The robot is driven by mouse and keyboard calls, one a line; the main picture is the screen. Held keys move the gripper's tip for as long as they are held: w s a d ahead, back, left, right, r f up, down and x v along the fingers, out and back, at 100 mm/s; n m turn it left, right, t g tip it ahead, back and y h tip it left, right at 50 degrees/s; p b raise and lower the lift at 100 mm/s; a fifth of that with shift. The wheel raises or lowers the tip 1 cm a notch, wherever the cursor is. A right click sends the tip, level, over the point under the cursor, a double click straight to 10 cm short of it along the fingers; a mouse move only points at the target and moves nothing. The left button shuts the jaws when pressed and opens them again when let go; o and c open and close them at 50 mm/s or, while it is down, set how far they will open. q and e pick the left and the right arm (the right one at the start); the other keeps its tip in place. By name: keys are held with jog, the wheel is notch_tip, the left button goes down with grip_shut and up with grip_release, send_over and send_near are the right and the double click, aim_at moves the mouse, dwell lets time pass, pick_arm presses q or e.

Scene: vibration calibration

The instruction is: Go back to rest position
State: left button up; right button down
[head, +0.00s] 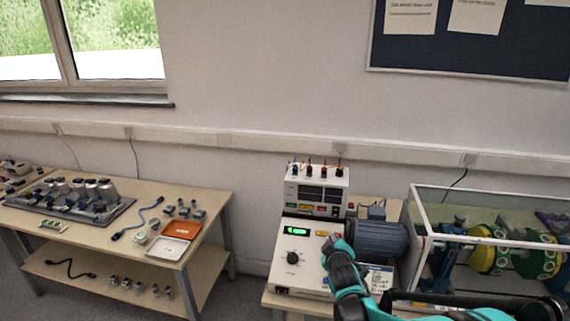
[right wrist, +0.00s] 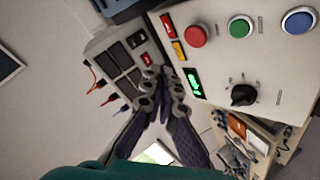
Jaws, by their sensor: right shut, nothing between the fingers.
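My right gripper (head: 337,244) is shut and empty, over the right side of the control box (head: 301,272) in the head view. In the right wrist view its fingertips (right wrist: 168,76) are together, in front of the panel beside the lit green display (right wrist: 194,82). I cannot tell whether they touch the panel. The panel's black knob (right wrist: 243,95) and its red (right wrist: 195,36), green (right wrist: 240,27) and blue (right wrist: 299,20) buttons show clear of the fingers. My left gripper is not in view.
A power unit (head: 317,190) with plugged leads stands behind the control box. A grey motor (head: 381,238) and a clear-walled enclosure (head: 424,215) with yellow-green wheels stand to the right. A side table (head: 205,191) holds parts and trays at left. Floor shows between the tables.

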jog(key=s+a+f+m+g+y, duration=0.1)
jog(key=s+m+g, duration=0.2)
jog(key=s, duration=1.4)
jog(key=s+a+m+g+y, duration=0.1)
jog(key=s+m+g, duration=0.2)
jog(key=s, duration=1.4)
jog(key=shift+s+a+f+m+g, duration=0.2)
jog(key=shift+a+f+m+g, duration=0.15)
jog(key=shift+m, duration=0.75)
